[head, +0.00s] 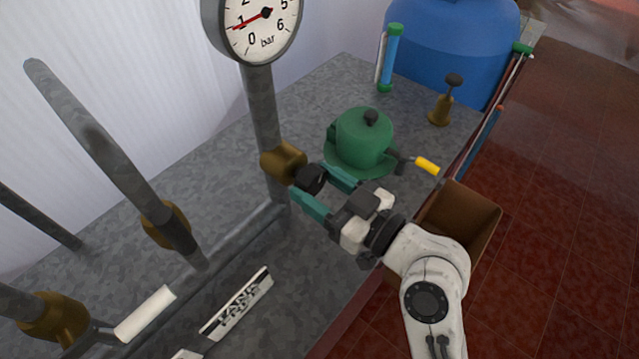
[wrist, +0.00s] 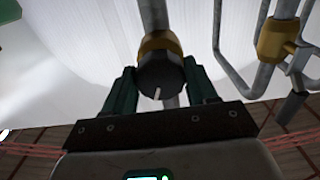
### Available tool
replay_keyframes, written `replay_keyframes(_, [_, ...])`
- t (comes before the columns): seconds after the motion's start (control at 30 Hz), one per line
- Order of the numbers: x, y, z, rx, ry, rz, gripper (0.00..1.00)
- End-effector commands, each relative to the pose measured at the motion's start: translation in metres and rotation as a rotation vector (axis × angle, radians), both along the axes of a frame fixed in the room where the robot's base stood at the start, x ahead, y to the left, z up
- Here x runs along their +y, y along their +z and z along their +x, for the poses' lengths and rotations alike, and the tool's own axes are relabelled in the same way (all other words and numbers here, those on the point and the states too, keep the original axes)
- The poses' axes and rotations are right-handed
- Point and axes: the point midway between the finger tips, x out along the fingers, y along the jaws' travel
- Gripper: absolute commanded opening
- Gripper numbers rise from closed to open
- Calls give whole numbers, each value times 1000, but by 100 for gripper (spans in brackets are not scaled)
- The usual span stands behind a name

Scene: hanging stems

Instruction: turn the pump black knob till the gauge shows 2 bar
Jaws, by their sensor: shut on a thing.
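The black knob (head: 309,179) sits on a brass valve body (head: 283,162) on the vertical grey pipe. My gripper (head: 312,181) is shut on the knob, with one teal finger on each side. In the wrist view the knob (wrist: 161,74) is between the fingers, and its white mark points down, towards my palm. The round gauge (head: 262,22) tops the same pipe, and its red needle points at about 1 bar. The gauge's upper part is cut off by the picture's edge.
A green pump (head: 364,137) with a yellow-handled crank stands just behind my gripper. A brown open box (head: 474,214) is beside my arm at the bench's edge. A blue tank (head: 450,50) stands at the back. Other pipes and a brass valve (head: 167,224) are at left.

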Motion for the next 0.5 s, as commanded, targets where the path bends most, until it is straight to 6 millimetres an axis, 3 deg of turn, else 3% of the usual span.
replay_keyframes(0.5, [0, 1, 0, 99, -1, 77, 26])
